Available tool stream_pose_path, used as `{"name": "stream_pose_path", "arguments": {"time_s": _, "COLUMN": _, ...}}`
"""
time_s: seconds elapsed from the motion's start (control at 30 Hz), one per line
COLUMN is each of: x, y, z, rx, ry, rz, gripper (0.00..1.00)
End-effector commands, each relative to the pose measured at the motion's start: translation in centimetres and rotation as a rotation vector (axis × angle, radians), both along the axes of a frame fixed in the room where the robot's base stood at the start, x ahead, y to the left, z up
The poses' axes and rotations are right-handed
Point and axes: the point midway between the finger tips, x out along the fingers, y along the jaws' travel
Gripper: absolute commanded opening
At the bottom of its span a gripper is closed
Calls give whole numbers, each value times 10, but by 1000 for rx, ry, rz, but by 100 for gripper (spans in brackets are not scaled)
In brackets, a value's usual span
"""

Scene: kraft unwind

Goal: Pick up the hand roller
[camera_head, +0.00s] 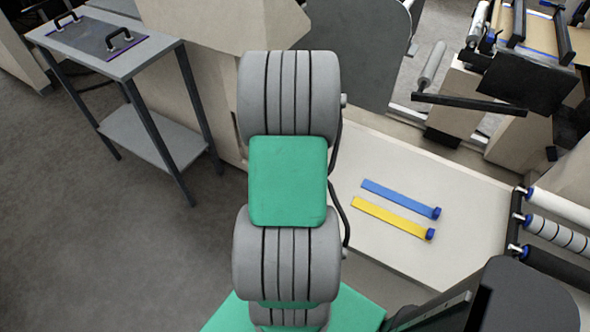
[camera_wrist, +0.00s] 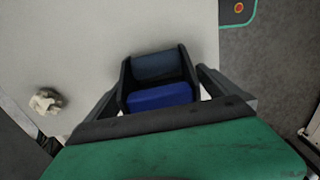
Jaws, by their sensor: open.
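My gripper (camera_wrist: 158,82) shows in the wrist view as dark jaws, open, above a pale surface (camera_wrist: 75,45). A bright blue block and a darker blue-grey face show between its dark side pieces; I cannot tell whether they are jaw pads or a separate thing. I cannot make out a hand roller for certain in either view. In the head view my grey and green arm fills the middle and hides much behind it.
A pale table (camera_head: 420,255) bears a blue strip (camera_head: 400,198) and a yellow strip (camera_head: 390,216). Several rollers (camera_head: 555,235) sit at the right. A side table (camera_head: 105,50) stands upper left. A crumpled pale lump (camera_wrist: 47,100) lies left in the wrist view.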

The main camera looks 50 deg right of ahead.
Motion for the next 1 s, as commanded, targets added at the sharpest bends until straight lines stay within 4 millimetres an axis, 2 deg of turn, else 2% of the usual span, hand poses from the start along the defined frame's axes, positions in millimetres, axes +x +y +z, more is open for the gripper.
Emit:
{"name": "stream_pose_path", "arguments": {"time_s": 0.07, "x": 0, "y": 0, "z": 0, "rx": 0, "ry": 0, "rz": 0, "gripper": 99}}
{"name": "stream_pose_path", "arguments": {"time_s": 0.93, "x": 1, "y": 0, "z": 1, "rx": -1, "ry": -1, "rz": 0, "gripper": 28}}
{"name": "stream_pose_path", "arguments": {"time_s": 1.0, "x": 1, "y": -1, "z": 2, "rx": -2, "ry": -1, "rz": 0, "gripper": 28}}
